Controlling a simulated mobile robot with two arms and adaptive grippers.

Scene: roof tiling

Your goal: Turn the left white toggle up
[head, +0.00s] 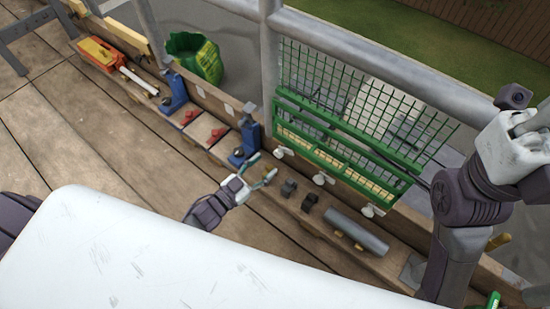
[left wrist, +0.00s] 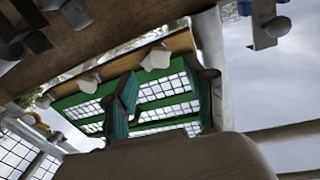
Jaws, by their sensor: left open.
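Several white toggles sit along the wooden rail below a green mesh frame (head: 350,150). The left white toggle (head: 280,152) is nearest the blue clamp. The middle one (head: 323,179) and the right one (head: 371,210) follow along the rail. My left gripper (head: 263,168) is open and empty, its teal fingertips just left of and below the left toggle, apart from it. In the left wrist view, the left toggle (left wrist: 155,58) shows beyond the teal fingers (left wrist: 123,105). My right gripper (head: 512,150) is at the right edge, its fingertips not visible.
A blue clamp (head: 245,142) stands close left of my left gripper. Two dark blocks (head: 299,195) and a grey cylinder (head: 356,232) lie on the plank below the toggles. A green bucket (head: 195,58) and an orange toolbox (head: 101,53) are farther left. Grey rails cross behind.

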